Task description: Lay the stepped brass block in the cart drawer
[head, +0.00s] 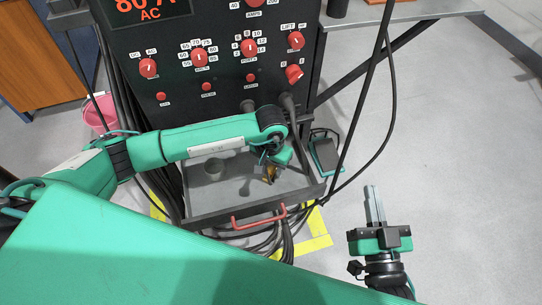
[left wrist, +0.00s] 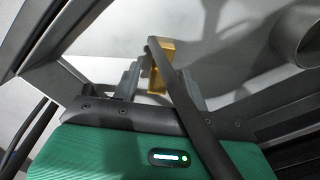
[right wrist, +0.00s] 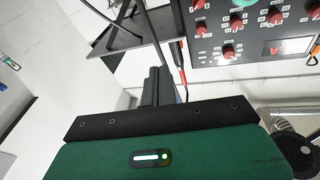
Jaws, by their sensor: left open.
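The stepped brass block (head: 270,173) is in the open cart drawer (head: 203,217), toward its right side. My left gripper (head: 273,176) reaches down into the drawer at the block. In the left wrist view the brass block (left wrist: 163,66) shows between the two spread fingers of my left gripper (left wrist: 160,84); whether they touch it is unclear. A dark bar or cable crosses in front and hides part of the block and of one finger. My right gripper (head: 374,205) is away to the right over the floor, its fingers together and empty; they also show in the right wrist view (right wrist: 157,86).
A grey cup (head: 213,169) stands in the drawer's left part. The drawer has a red handle (head: 258,218) in front. The control panel (head: 225,70) with red knobs rises behind it. Black cables hang right of the drawer.

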